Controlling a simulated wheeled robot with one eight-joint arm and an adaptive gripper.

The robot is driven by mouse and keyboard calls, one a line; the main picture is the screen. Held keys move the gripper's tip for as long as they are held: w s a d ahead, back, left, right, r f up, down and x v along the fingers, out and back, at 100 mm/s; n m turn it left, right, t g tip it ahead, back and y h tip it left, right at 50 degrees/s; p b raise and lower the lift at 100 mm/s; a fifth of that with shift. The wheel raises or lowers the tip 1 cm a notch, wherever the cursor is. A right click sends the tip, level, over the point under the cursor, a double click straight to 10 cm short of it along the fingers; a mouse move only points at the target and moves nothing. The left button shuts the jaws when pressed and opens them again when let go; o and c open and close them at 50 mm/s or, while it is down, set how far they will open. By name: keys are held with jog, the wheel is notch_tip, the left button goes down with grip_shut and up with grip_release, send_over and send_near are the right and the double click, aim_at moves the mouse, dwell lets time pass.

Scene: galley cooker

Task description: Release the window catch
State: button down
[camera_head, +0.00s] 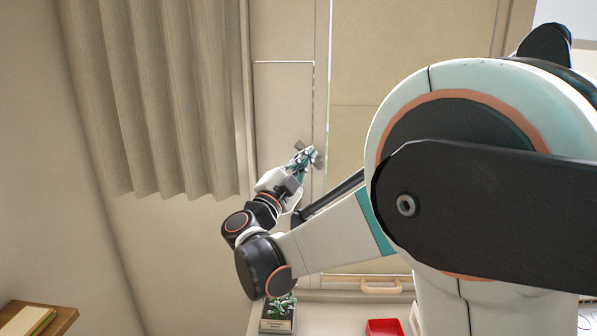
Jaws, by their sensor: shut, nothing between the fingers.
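My gripper (306,155) is at the end of my arm, raised in front of the window frame, left of the blind-covered pane. Its fingers are shut with nothing between them. A small grey metal piece (319,160), which looks like the window catch, shows on the upright frame edge right beside the fingertips. The gripper hides part of it. I cannot tell whether the fingers touch it or which way it is turned. The window (415,55) has a tan blind or pane behind my arm.
A grey-beige curtain (160,95) hangs on the left. Below are a potted plant (279,312), a red tray (384,328) and a pale wooden handle (381,288) at the window's bottom. A wooden shelf with a book (27,320) stands lower left. My arm blocks the right side.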

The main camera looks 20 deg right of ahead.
jog(key=m+g+p, duration=0.1)
jog(key=m, duration=0.1)
jog(key=d+r+m+g, duration=0.1)
jog(key=m, duration=0.1)
jog(key=d+m+g+y+p, duration=0.1)
jog(key=m, duration=0.1)
jog(key=shift+s+r+p, duration=0.15)
jog(key=shift+s+p, duration=0.15)
jog(key=shift+s, duration=0.05)
jog(key=r+v, duration=0.1)
jog(key=v, duration=0.6)
jog(key=shift+a+f, duration=0.15)
jog(key=shift+f, duration=0.3)
